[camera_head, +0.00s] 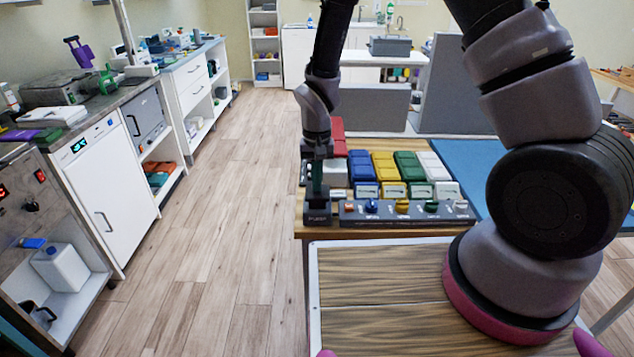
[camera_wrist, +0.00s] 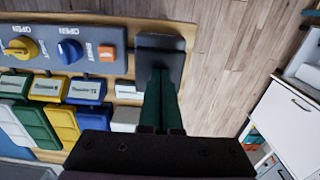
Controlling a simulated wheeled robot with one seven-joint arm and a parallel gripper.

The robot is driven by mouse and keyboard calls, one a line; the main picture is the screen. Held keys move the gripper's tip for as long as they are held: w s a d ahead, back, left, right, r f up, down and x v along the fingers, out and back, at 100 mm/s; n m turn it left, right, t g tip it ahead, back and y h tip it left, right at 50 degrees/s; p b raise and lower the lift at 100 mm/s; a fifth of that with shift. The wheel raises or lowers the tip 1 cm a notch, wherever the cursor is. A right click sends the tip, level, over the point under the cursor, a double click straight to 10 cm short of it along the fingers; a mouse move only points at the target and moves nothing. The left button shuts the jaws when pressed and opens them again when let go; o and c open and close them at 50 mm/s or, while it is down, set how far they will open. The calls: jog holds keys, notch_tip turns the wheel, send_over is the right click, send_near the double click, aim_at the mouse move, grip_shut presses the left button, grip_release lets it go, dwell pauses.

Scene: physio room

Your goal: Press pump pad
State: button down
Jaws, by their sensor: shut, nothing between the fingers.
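The pump pad (camera_head: 318,217) is a dark block with a white label at the front left corner of the wooden table. In the wrist view it shows as a dark rounded block (camera_wrist: 160,43) just beyond my fingertips. My gripper (camera_head: 317,193) points down over the pad, its green fingers together and empty. The fingers also show in the wrist view (camera_wrist: 160,75), lined up with the pad and overlapping its near edge. I cannot tell whether the tips touch it. The fingers hide part of the pad.
Right of the pad is a grey valve panel (camera_head: 385,218) with an orange button (camera_wrist: 106,53) and coloured knobs. Behind it stand labelled blocks and coloured cushions (camera_head: 409,165). A white cabinet (camera_head: 105,180) stands at the left. The floor (camera_head: 225,200) between is clear.

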notch_tip(320, 180, down, 3)
jog(key=shift+r, duration=0.15)
jog(key=shift+s+d+f, duration=0.1)
jog(key=shift+s+f, duration=0.1)
jog(key=shift+f, duration=0.05)
dwell(0.3)
jog(key=shift+w+r, duration=0.1)
jog(key=shift+r, duration=0.2)
notch_tip(320, 180, up, 14)
jog(key=shift+w, duration=0.1)
dwell(0.5)
